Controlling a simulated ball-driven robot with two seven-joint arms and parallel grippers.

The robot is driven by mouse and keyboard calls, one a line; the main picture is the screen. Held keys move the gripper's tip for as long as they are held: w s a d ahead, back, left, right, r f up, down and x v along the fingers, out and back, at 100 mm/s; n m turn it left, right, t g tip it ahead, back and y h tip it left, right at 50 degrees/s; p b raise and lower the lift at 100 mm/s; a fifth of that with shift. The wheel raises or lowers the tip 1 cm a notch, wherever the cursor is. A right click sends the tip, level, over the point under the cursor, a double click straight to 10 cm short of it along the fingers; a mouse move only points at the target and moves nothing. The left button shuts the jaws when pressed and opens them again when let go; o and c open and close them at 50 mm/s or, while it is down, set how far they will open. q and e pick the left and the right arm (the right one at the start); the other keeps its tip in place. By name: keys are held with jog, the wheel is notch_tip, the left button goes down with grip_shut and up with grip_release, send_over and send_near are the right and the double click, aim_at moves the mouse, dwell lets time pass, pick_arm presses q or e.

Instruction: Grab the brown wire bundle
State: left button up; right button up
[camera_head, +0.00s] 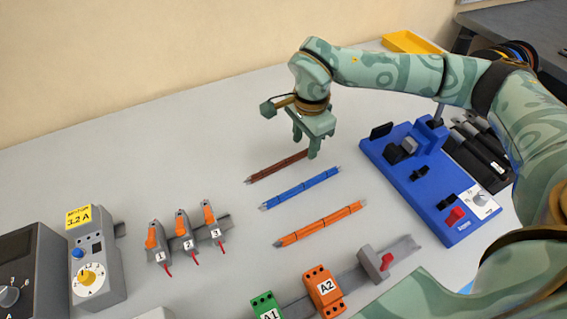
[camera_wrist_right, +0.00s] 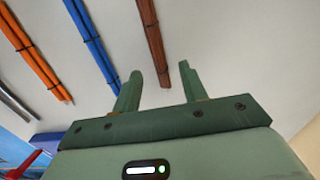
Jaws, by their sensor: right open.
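The brown wire bundle (camera_head: 278,168) lies on the grey table, behind the blue and orange bundles. Its right end is partly hidden by my right gripper (camera_head: 304,148), which hangs down over that end. In the right wrist view the brown bundle (camera_wrist_right: 152,40) runs down toward the gap between the fingers of my right gripper (camera_wrist_right: 158,82). The two fingers are apart and nothing is held between them. I cannot tell how high the fingertips are above the table. My left gripper is not in view.
A blue bundle (camera_head: 301,188) and an orange bundle (camera_head: 320,223) lie in front of the brown one. A blue bending device (camera_head: 400,170) stands to the right. Numbered orange-and-grey parts (camera_head: 183,235) stand at front left. The table (camera_head: 130,165) behind and left is clear.

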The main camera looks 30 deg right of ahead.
notch_tip(320, 180, down, 2)
jog(key=shift+w+f, duration=0.1)
jog(key=shift+f, duration=0.1)
jog(key=shift+r, duration=0.2)
jog(key=shift+c, duration=0.3)
grip_shut()
jog(key=shift+r, duration=0.1)
